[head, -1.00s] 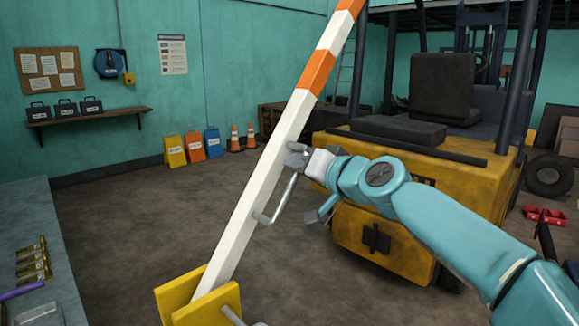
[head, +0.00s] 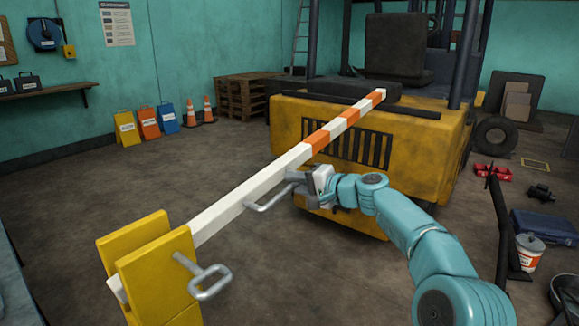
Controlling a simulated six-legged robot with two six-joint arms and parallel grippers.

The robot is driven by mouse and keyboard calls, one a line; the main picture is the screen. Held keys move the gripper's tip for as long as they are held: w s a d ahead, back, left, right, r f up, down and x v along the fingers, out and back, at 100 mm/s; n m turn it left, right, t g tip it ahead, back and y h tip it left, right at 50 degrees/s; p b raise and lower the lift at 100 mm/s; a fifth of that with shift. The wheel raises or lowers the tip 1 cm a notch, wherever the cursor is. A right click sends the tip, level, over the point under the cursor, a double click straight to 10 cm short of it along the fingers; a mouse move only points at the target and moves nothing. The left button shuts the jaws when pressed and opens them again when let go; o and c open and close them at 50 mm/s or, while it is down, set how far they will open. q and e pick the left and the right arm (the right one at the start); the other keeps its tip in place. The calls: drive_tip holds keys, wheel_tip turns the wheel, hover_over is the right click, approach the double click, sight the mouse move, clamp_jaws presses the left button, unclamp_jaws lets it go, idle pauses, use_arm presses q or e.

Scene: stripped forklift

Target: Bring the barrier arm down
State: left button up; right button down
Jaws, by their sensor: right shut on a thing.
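My right gripper (head: 303,184) is shut on the far end of this handle, beside the beam. A grey metal loop (head: 205,280) sticks out from the post's near plate. My left gripper is not in view.
The yellow forklift (head: 420,140) stands behind the beam. Signs and cones line the back wall. The floor left of the beam is clear.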

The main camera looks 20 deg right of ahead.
wheel_tip(320, 180, down, 6)
drive_tip(key=m+b, duration=0.1)
drive_tip(key=b, duration=0.1)
drive_tip(key=shift+f+m, duration=0.2)
drive_tip(key=shift+m, duration=0.1)
drive_tip(key=shift+w+d+f+g+y, duration=0.1)
drive_tip(key=shift+f+g+y, duration=0.05)
drive_tip(key=shift+g+y, duration=0.15)
drive_tip(key=c, duration=1.2)
unclamp_jaws()
drive_tip(key=shift+d+r, duration=0.15)
drive_tip(key=shift+r, duration=0.05)
drive_tip(key=b+v, duration=0.2)
drive_tip(key=v, duration=1.4)
drive_tip(key=shift+s+b, duration=0.2)
drive_tip(key=shift+b, duration=0.15)
